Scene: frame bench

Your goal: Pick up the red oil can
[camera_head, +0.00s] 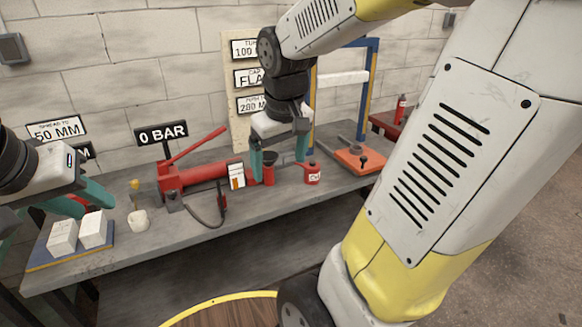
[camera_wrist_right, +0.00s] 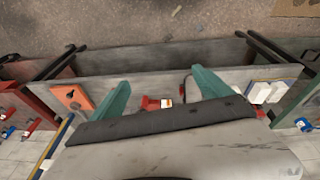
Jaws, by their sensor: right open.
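The red oil can (camera_head: 312,176) is a small can with a white label. It stands on the workbench in the head view, just right of my right gripper's right-hand finger. My right gripper (camera_head: 279,168) points down over the bench, its teal fingers apart and empty; they also show in the right wrist view (camera_wrist_right: 162,93). A red item with a white patch (camera_wrist_right: 151,103) shows between them there, but I cannot tell whether it is the can. My left gripper (camera_head: 58,217) is at the left end of the bench, its teal fingers apart, partly cut off by the frame.
A red hydraulic pump (camera_head: 200,173) with a raised lever and hose lies left of the can. An orange plate (camera_head: 360,160) is to its right, by a blue frame (camera_head: 373,80). A white-and-orange card (camera_head: 236,176) and white blocks (camera_head: 93,230) also stand on the bench (camera_head: 190,235).

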